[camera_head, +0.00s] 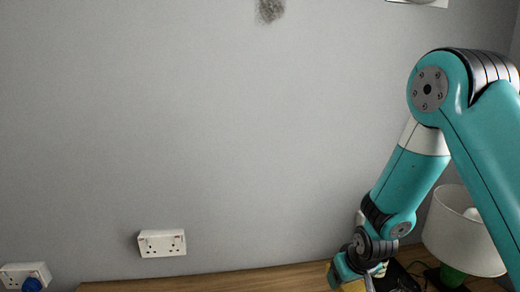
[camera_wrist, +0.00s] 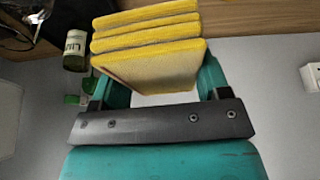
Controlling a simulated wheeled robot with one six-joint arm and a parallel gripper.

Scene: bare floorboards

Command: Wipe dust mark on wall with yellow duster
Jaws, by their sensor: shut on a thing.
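The dust mark (camera_head: 271,10) is a dark grey smudge on the grey wall (camera_head: 240,130), at the top edge of the head view. The yellow duster (camera_wrist: 158,62) is a thick, layered yellow block between the fingers of my gripper (camera_wrist: 160,85) in the wrist view. My gripper is shut on it. In the head view my gripper (camera_head: 347,272) is low at the bottom edge, over the wooden surface and well below and right of the mark. Only a sliver of the duster (camera_head: 352,286) shows there.
A lamp with a white shade (camera_head: 463,232) stands at the right, close to my arm. A green-and-white container (camera_wrist: 75,50) is near the duster in the wrist view. White sockets (camera_head: 162,243) (camera_head: 25,275) are low on the wall. The wall between gripper and mark is clear.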

